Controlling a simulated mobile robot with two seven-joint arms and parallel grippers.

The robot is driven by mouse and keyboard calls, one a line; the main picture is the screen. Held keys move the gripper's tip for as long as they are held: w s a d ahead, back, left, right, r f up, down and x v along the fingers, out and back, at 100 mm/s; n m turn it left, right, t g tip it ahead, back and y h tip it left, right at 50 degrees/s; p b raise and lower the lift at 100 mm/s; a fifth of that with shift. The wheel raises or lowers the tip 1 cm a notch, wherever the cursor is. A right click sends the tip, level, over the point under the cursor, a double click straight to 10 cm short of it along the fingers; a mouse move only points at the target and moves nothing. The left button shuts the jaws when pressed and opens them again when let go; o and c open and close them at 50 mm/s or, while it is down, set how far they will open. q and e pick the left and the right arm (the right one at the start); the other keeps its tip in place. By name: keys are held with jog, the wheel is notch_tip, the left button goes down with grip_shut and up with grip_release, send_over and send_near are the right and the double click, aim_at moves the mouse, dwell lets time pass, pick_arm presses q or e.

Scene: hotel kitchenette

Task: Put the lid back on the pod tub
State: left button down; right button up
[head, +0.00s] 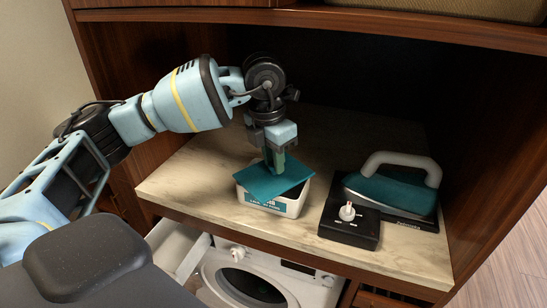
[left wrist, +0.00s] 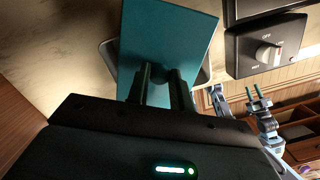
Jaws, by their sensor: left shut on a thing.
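The teal square lid (head: 268,184) is held by my left gripper (head: 275,166), which is shut on it from above. The white pod tub (head: 289,208) stands on the counter below, with a teal label on its front. The lid is over the tub but turned and off-centre, leaving a dark gap at the right. I cannot tell whether lid and rim touch. In the left wrist view the lid (left wrist: 167,35) fills the top centre, before the left fingertips (left wrist: 162,72), and hides most of the tub. My right gripper (left wrist: 254,94) shows small at the right there, open and empty.
A black box with a white knob (head: 347,212) stands close right of the tub. An iron (head: 392,188) with a pale handle rests behind it. The marble counter (head: 190,185) is clear to the left. A washing machine (head: 262,280) and open drawer (head: 178,250) are below.

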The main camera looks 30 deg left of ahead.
dwell(0.5)
dwell(0.3)
pick_arm(q)
jog(key=c, duration=0.7)
grip_release()
